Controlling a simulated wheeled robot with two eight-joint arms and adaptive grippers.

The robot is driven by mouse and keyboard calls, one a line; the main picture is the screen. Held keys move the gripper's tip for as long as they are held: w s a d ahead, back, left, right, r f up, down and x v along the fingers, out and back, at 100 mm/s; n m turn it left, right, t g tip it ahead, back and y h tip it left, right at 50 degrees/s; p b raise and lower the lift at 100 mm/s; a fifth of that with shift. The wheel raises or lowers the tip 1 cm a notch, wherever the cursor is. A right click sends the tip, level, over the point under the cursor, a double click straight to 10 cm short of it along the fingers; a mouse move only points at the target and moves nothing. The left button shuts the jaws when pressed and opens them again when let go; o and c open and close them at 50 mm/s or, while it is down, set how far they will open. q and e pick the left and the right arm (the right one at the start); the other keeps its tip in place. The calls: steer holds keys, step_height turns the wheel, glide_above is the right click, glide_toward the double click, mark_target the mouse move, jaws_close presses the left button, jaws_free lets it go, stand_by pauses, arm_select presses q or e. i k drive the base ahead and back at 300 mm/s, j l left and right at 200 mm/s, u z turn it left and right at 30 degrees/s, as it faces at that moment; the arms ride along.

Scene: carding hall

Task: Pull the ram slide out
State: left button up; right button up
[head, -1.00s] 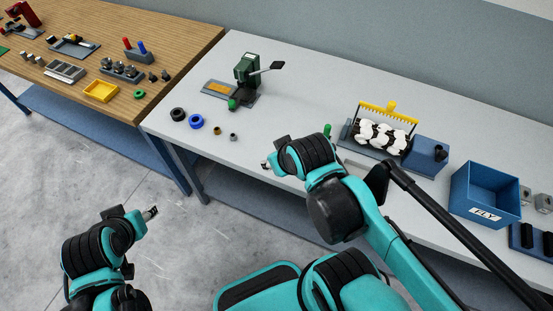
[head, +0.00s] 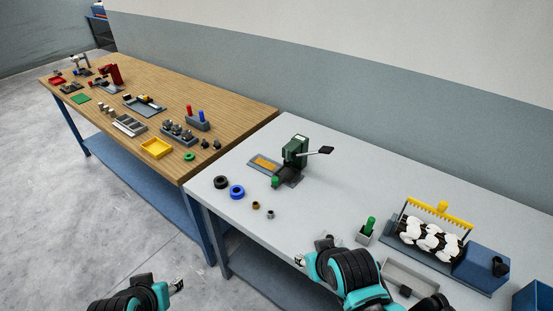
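A small dark green press (head: 296,148) stands on the grey-white bench (head: 345,190), with a lever ending in a dark paddle pointing right. A dark plate with a green knob (head: 276,181) sticks out at its front; I cannot tell for sure whether this is the ram slide. My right gripper (head: 300,260) is at the bench's front edge, in front of the press and apart from it. My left gripper (head: 176,285) is low at the left, over the floor. Both look empty, but their fingers are too small to tell open from shut.
A black ring (head: 221,182), a blue ring (head: 237,192) and two small bushings lie left of the press. A carding unit with a yellow comb (head: 440,212) and a green-handled tool (head: 369,227) stand at the right. The wooden table (head: 205,95) adjoins at the left.

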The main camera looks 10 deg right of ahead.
mark_target(288, 175)
steer(key=i+j+u, duration=0.2)
steer(key=i, duration=0.25)
steer(key=i+u, duration=0.25)
steer(key=i, duration=0.2)
